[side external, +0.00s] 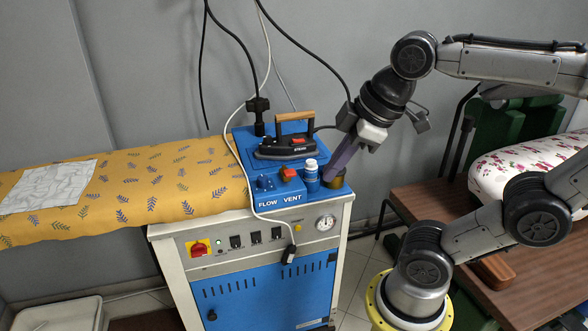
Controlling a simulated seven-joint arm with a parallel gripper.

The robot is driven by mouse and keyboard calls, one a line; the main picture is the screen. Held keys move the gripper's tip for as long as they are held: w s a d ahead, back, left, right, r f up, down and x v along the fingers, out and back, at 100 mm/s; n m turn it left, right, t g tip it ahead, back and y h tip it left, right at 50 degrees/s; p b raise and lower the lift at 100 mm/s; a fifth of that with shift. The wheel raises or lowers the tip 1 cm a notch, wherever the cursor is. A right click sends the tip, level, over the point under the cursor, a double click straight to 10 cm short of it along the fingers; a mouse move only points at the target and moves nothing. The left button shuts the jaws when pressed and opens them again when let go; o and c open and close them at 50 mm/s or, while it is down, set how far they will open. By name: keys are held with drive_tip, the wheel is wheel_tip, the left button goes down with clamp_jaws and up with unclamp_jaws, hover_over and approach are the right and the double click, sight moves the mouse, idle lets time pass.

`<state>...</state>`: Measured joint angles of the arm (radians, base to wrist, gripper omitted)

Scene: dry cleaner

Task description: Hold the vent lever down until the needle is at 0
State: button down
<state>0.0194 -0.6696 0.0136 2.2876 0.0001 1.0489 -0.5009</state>
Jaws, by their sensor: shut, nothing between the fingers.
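The vent lever appears to be the red piece (288,173) above the word VENT on the blue top of the steam unit (247,143). It looks raised, but its exact position is hard to tell at this size. The round white pressure gauge (325,222) is on the front panel at the right; its needle is too small to read. No contact with the lever shows.
A white-capped blue bottle (311,172) stands between the lever and my gripper. A steam iron (285,146) with a wooden handle sits behind. A flow knob (265,183) is left of the lever. A pale cable (247,185) hangs over the front. The yellow ironing board (130,190) extends left.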

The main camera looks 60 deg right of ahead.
drive_tip(key=w+d+r+n+g, duration=0.1)
drive_tip(key=w+d+r+n, duration=0.2)
drive_tip(key=w+r, duration=0.3)
drive_tip(key=g, duration=0.4)
hover_over(290, 172)
wheel_tip(290, 172, down, 10)
drive_tip(key=shift+d, duration=0.1)
wheel_tip(290, 172, down, 14)
drive_tip(key=shift+f, duration=0.1)
